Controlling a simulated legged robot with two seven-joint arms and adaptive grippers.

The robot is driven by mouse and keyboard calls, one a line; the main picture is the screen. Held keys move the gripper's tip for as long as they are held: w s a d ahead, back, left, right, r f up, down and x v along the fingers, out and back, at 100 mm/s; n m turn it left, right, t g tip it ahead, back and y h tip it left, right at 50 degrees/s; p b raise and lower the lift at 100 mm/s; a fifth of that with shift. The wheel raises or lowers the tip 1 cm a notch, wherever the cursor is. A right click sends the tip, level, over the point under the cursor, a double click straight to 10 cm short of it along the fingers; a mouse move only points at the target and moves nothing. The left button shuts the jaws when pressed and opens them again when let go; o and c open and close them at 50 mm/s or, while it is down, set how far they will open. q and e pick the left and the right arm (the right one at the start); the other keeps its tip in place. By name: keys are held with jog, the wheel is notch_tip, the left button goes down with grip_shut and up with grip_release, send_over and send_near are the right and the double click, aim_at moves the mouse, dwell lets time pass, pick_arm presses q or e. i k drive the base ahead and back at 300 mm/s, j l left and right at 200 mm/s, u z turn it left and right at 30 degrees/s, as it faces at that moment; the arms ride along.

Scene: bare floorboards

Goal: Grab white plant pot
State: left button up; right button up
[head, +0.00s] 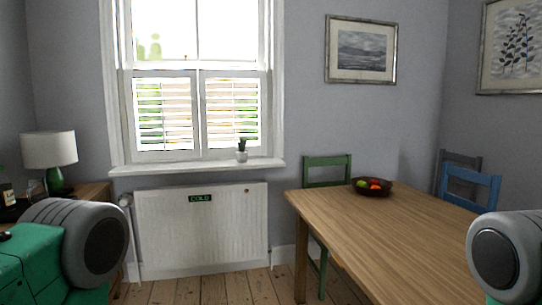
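A small white plant pot (242,156) with a green plant (242,144) in it stands upright on the white window sill (198,168), near the sill's right end. It is across the room from me. Parts of my arms show at the lower left and lower right edges of the head view. Neither of my grippers is in view, and nothing touches the pot.
A radiator (202,232) labelled COLD is below the sill. A wooden table (390,225) with a fruit bowl (372,187) fills the right side, with chairs around it. A lamp (50,152) stands at the left. Bare floorboards (215,289) show between.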

aim_at(242, 155)
jog(key=i+j+z, duration=0.8)
jog(key=i+j, duration=0.05)
